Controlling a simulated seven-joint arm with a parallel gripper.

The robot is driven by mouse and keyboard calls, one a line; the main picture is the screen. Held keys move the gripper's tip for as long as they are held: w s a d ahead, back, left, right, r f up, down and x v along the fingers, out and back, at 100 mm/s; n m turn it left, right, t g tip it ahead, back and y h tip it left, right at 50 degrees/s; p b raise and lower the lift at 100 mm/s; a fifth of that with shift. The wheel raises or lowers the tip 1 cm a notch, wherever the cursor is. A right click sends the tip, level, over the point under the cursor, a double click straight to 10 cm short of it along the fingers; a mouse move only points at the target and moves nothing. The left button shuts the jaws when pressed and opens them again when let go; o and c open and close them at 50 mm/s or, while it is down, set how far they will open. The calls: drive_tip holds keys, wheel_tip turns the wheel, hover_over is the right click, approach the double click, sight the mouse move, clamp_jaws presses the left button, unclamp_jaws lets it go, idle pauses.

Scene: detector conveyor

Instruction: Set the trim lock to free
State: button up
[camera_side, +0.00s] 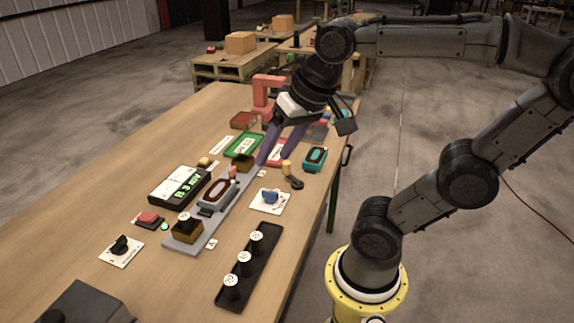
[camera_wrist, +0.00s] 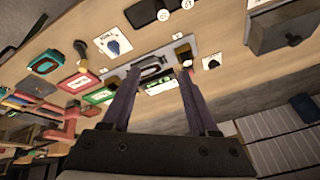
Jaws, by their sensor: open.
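No label legible to me names the trim lock. Two white plates carry turn knobs. One has a blue knob (camera_side: 270,196), right of the grey rail; it also shows as a dark blue knob (camera_wrist: 114,47) in the wrist view. The other has a black knob (camera_side: 121,245) at the table's near left; it seems to show small in the wrist view (camera_wrist: 212,62). I cannot tell their settings. My gripper (camera_side: 277,157) is open and empty, with its purple fingers pointing down over the far end of the rail. In the wrist view my gripper (camera_wrist: 158,78) spans the rail, touching neither knob.
The grey rail (camera_side: 210,232) carries brass-coloured blocks and a ring-topped detector (camera_side: 217,193). A display box (camera_side: 180,186) with green characters and a red button (camera_side: 148,218) stand left. A black tray (camera_side: 248,272) holds white-topped pegs. A yellow-topped piece (camera_side: 287,167) and teal box (camera_side: 314,158) stand right.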

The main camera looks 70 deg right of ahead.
drive_tip(key=w+d+r+m+g, duration=0.1)
drive_tip(key=w+d+m+g, duration=0.1)
drive_tip(key=w+d+m, duration=0.4)
drive_tip(key=m+g, duration=0.3)
drive_tip(key=m, duration=0.5)
hover_over(286, 162)
wheel_tip(286, 162, down, 10)
drive_tip(key=shift+n, duration=0.3)
wheel_tip(286, 162, down, 13)
drive_tip(key=shift+s, duration=0.1)
clamp_jaws()
